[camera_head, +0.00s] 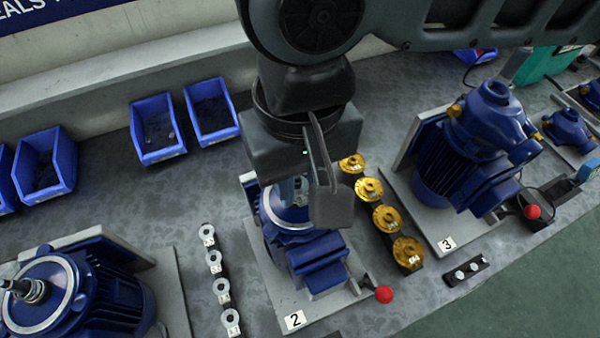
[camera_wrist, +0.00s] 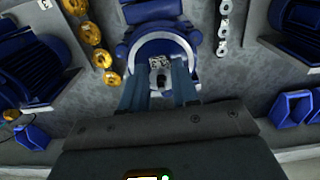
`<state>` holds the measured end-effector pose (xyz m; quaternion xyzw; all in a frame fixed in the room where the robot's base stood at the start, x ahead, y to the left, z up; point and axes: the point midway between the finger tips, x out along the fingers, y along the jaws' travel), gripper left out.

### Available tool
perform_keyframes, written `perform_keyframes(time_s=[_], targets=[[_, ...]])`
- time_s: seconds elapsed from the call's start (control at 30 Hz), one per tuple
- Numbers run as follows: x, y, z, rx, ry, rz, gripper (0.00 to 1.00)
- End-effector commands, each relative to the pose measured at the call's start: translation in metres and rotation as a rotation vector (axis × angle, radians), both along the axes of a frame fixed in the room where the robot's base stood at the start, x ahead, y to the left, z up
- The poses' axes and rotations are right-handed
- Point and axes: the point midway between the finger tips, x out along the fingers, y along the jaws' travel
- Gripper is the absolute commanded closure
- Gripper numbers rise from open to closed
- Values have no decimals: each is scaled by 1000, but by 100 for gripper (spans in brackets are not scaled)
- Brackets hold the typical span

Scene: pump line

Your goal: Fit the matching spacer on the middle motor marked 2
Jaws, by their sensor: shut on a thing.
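The middle motor (camera_head: 318,262) is blue, on a plate marked 2 (camera_head: 295,319), and its round face ring shows in the wrist view (camera_wrist: 187,48). My gripper (camera_wrist: 158,84) is over this face, its two fingers shut on a small pale spacer (camera_wrist: 160,61) with dark marks that I cannot read. In the head view my wrist hides most of the fingers and the spacer. I cannot tell whether the spacer is around the shaft or above it. A row of silver spacers (camera_head: 222,291) lies left of the motor; they also show in the wrist view (camera_wrist: 222,29).
Gold flanged parts (camera_head: 386,218) stand in a row to the right. Motor 3 (camera_head: 470,150) and another motor (camera_head: 75,295) flank the middle one. A red-knobbed lever (camera_head: 384,294) stands at the front. Blue bins (camera_head: 157,128) are at the back left, with clear bench before them.

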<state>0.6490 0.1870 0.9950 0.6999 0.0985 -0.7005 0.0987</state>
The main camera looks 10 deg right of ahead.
Motion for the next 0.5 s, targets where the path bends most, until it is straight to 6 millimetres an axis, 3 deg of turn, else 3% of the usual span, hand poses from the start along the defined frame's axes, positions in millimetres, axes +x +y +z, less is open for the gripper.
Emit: perform_keyframes(time_s=[0.4,0.43,0.5], targets=[[0,0,-3,0,0,0,98],[0,0,-2,0,0,0,67],[0,0,-2,0,0,0,61]])
